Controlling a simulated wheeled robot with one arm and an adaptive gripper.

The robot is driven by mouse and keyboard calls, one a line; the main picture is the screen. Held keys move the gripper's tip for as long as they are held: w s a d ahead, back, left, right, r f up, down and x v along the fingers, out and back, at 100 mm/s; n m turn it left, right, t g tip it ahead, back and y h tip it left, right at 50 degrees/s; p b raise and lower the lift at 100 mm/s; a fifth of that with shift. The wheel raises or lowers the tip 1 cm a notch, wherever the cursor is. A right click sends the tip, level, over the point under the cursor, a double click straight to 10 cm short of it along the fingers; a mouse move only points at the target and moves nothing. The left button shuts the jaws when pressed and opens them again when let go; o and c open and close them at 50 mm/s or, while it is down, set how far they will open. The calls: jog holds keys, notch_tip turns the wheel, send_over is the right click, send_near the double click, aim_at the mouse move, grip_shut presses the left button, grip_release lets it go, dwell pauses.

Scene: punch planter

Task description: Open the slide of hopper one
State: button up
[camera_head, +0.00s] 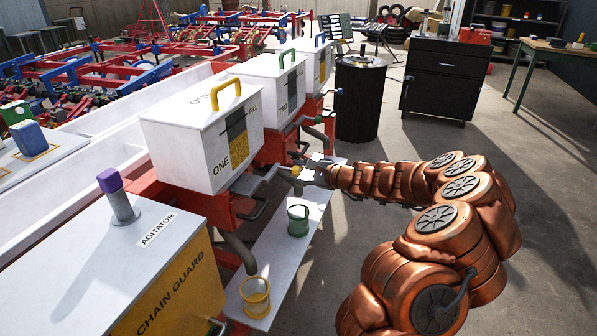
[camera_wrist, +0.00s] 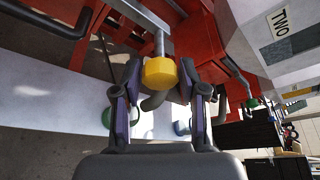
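Hopper one (camera_head: 185,130) is a white box with a yellow handle on its lid and a yellow level strip marked ONE. Its slide appears to be the metal rod with a yellow knob (camera_wrist: 160,72) in the wrist view, on the red frame. The knob also shows in the head view (camera_head: 296,171), below and right of the hopper. My gripper (camera_wrist: 160,75) has one finger on each side of the knob. The fingers stand apart, with what look like narrow gaps to it; contact cannot be confirmed. How far out the rod stands is unclear.
Hopper two (camera_head: 270,85) with a green handle stands behind hopper one. A white board (camera_head: 268,255) below holds a yellow cup (camera_head: 256,298) and a green cup (camera_head: 298,220). A grey hose and the red frame (camera_head: 225,212) are close by. The floor at right is open.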

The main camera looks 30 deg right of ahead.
jog(key=shift+o, duration=1.2)
jog(key=shift+a, duration=0.15)
jog(key=v, duration=1.2)
